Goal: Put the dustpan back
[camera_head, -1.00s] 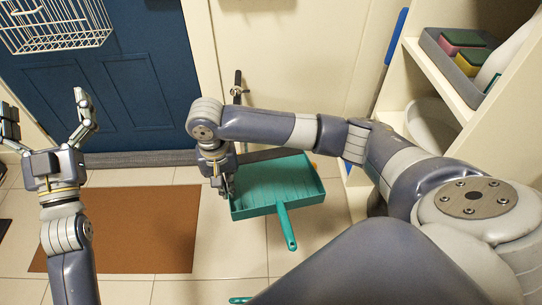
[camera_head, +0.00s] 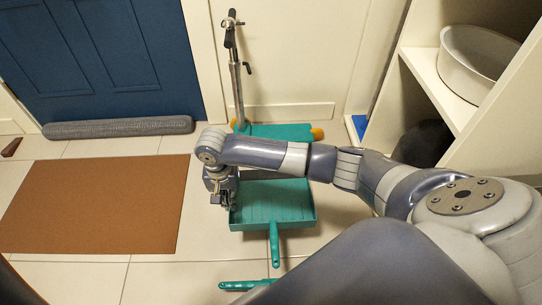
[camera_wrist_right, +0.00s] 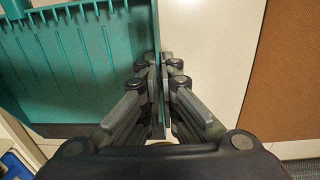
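The teal dustpan (camera_head: 275,215) appears at the middle of the head view, its handle (camera_head: 274,245) pointing toward me. My right gripper (camera_head: 222,203) is at the dustpan's left side. In the right wrist view, the fingers (camera_wrist_right: 161,70) are closed from both sides on the thin side wall of the ribbed dustpan (camera_wrist_right: 75,75). My right forearm hides the dustpan's far edge in the head view. I cannot tell whether the dustpan touches the floor. A second teal handle (camera_head: 248,285) lies at the bottom, partly hidden by my arm. My left gripper is out of view.
A teal scooter (camera_head: 280,130) with orange wheels stands against the wall behind the dustpan. A shelf unit (camera_head: 430,70) with a white bowl (camera_head: 472,75) is at the right. A brown mat (camera_head: 100,205) lies on the tiles at the left, before the blue door (camera_head: 95,60).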

